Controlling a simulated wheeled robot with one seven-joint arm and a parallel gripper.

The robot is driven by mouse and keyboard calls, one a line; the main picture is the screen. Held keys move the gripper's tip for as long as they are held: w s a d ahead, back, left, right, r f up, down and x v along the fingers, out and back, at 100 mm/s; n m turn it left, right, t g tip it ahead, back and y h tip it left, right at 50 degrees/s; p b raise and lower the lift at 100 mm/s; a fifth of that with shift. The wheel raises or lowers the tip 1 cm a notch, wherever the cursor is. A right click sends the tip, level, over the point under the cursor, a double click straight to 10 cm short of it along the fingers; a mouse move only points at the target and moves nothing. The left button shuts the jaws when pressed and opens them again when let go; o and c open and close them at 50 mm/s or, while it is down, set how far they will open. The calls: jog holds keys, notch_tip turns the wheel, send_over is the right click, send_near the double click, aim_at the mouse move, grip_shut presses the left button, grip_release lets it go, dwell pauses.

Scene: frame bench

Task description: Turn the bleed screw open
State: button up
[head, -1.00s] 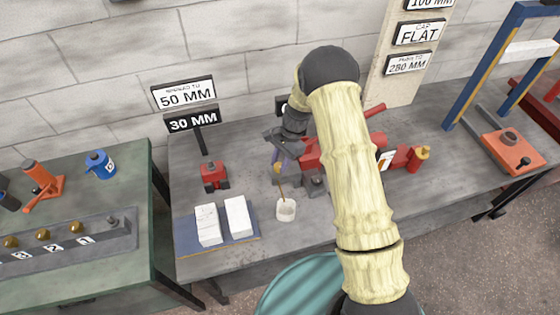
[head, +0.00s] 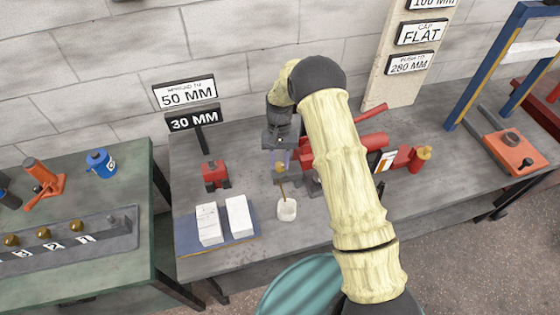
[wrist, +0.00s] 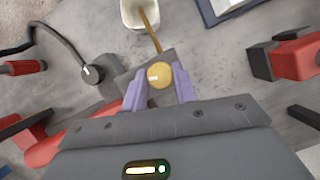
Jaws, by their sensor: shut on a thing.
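The bleed screw is a round brass knob (wrist: 160,75) with a pale mark on its face, in the middle of the wrist view. My gripper (wrist: 159,88) has its two lavender fingers closed on either side of it. In the head view my gripper (head: 281,158) points down at the left end of the red pump (head: 372,146), partly hidden by my arm. A thin brass tube (wrist: 151,32) runs from beside the knob into a small white cup (head: 287,209), which also shows in the wrist view (wrist: 140,14).
A red block tool (head: 215,174) stands left of the gripper. A blue mat (head: 190,237) with two white blocks lies at the front left. A dark hose with a round gauge-like end (wrist: 93,74) lies near the pump. Signs stand behind.

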jog(key=shift+w+r+n, duration=0.1)
jog(key=shift+w+n, duration=0.05)
jog(key=shift+n, duration=0.25)
jog(key=o, duration=1)
jog(key=shift+c, duration=0.2)
jog(key=b+v, duration=0.2)
jog(key=v, duration=1.5)
jog(key=shift+a+r, duration=0.2)
